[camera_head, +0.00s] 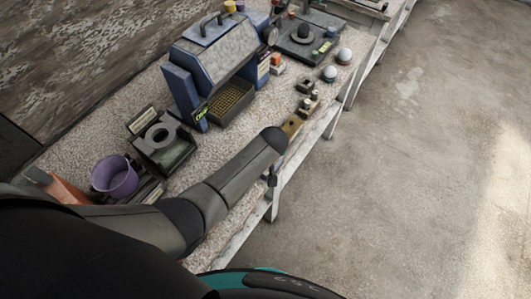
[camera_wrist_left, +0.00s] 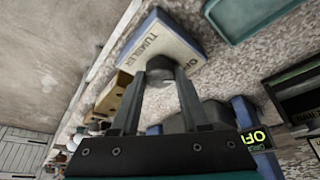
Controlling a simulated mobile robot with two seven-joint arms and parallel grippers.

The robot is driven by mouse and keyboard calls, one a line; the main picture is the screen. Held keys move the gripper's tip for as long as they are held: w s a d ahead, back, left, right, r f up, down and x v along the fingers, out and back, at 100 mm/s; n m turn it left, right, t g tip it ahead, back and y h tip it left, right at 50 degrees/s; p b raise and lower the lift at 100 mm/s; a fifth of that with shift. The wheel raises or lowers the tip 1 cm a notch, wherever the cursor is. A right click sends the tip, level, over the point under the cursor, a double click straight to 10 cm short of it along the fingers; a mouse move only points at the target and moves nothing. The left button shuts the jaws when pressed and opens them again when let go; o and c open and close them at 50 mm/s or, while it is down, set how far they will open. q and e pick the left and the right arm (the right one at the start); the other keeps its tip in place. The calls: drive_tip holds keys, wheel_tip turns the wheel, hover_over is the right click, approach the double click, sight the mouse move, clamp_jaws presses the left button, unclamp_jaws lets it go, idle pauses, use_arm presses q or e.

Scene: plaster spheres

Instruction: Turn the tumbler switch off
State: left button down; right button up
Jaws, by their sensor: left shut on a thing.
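The tumbler switch (camera_wrist_left: 165,38) shows in the left wrist view as a blue box with a cream face, lettered TUMBLER and OFF. Its dark knob (camera_wrist_left: 160,66) sits between the fingertips of my left gripper (camera_wrist_left: 161,76), which is shut on it. The knob's exact turn is hard to tell. In the head view my left arm reaches across the bench and hides the switch and the gripper. The blue tumbler machine (camera_head: 215,52) stands farther back, with a small lit sign (camera_head: 201,114). In the wrist view lit letters (camera_wrist_left: 254,137) seem to read OFF. My right gripper is out of view.
A tray of yellowish grains (camera_head: 231,99) sits before the machine. A black stand with a ring (camera_head: 161,136) and a purple cup (camera_head: 115,176) are at left. A wooden block (camera_head: 291,126), small parts and pale spheres (camera_head: 344,55) line the front edge. The floor beyond is clear.

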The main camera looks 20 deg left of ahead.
use_arm(q)
drive_tip(key=shift+c, duration=2)
unclamp_jaws()
drive_tip(key=shift+s+r, duration=0.1)
drive_tip(key=shift+r, duration=0.3)
drive_tip(key=p+v, duration=0.3)
drive_tip(key=v, duration=1.1)
drive_tip(key=shift+r, duration=0.2)
